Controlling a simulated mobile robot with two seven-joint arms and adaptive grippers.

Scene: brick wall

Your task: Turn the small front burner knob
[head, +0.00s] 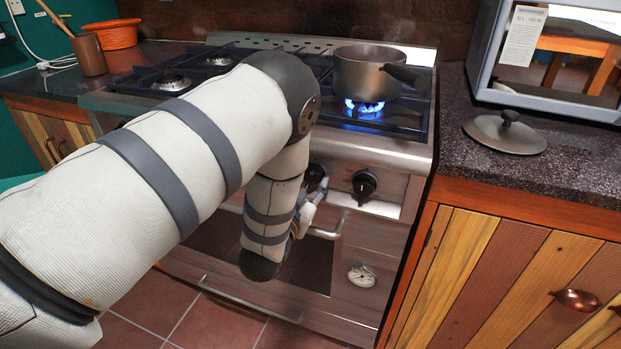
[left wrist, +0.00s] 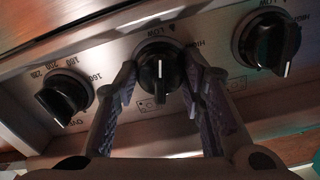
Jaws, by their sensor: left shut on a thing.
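A dark burner knob (left wrist: 161,72) with a white pointer line sits on the stove's front panel in the middle of the left wrist view. The fingers of my left gripper (left wrist: 160,82) lie on both sides of it, shut on it. In the head view this knob (head: 315,176) is partly hidden by my arm, and my left gripper (head: 304,213) is mostly hidden behind my wrist. The pointer points down in the left wrist view, where the panel lettering appears upside down. My right gripper is not in view.
An oven knob (left wrist: 64,98) with temperature numbers and another burner knob (left wrist: 267,40) flank the held knob. A pot (head: 365,73) stands over a lit blue flame (head: 363,106). An oven handle (head: 325,233) runs below the panel. A lid (head: 505,132) lies on the right counter.

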